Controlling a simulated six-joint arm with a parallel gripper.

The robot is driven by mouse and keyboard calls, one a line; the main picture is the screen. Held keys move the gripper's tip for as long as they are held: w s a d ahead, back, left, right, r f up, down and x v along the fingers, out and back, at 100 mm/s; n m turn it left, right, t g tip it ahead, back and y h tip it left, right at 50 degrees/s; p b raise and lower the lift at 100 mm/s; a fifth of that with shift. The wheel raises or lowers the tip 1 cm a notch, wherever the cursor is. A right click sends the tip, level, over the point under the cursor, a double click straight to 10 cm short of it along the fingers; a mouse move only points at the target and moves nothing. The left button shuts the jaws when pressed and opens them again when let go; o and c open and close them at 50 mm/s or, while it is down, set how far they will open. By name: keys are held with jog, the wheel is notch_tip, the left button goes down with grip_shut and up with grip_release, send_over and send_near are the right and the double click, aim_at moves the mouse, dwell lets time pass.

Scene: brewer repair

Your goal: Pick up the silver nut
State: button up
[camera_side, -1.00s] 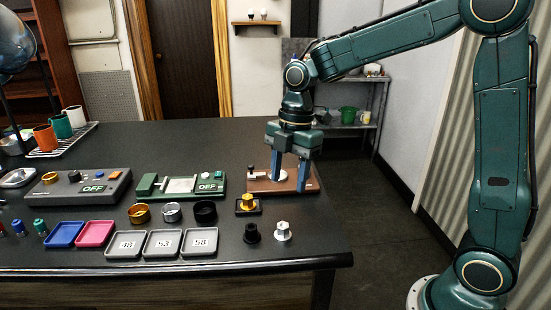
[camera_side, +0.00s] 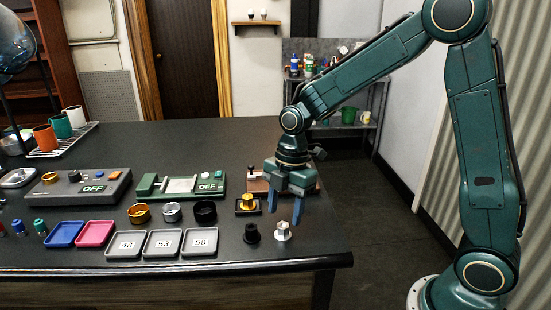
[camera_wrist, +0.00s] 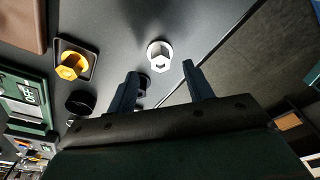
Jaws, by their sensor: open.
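The silver nut (camera_side: 283,231) stands upright on the dark counter near its front right corner. It is pale, with a hexagonal upper part on a round flange. My gripper (camera_side: 285,215) is open and empty, with its blue fingers pointing down behind and above the nut. In the wrist view the nut (camera_wrist: 159,51) lies beyond the fingertips of my gripper (camera_wrist: 160,70), roughly centred between them, with nothing hiding it. A black nut (camera_side: 251,233) stands just left of the silver one, and in the wrist view a finger partly covers it.
A gold nut (camera_side: 247,203) sits on a small dark square tray behind the black nut. Gold, silver and black rings (camera_side: 205,212) stand further left. Three numbered grey trays (camera_side: 161,255) lie along the front. The counter's edge (camera_side: 333,262) is close to the silver nut.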

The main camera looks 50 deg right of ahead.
aim_at(284, 225)
jog(key=shift+a+f, duration=0.15)
jog(key=shift+f, duration=1)
jog(key=shift+a+f, duration=0.1)
jog(key=shift+f, duration=1)
jog(key=shift+s, duration=0.1)
jog(key=c, duration=1.1)
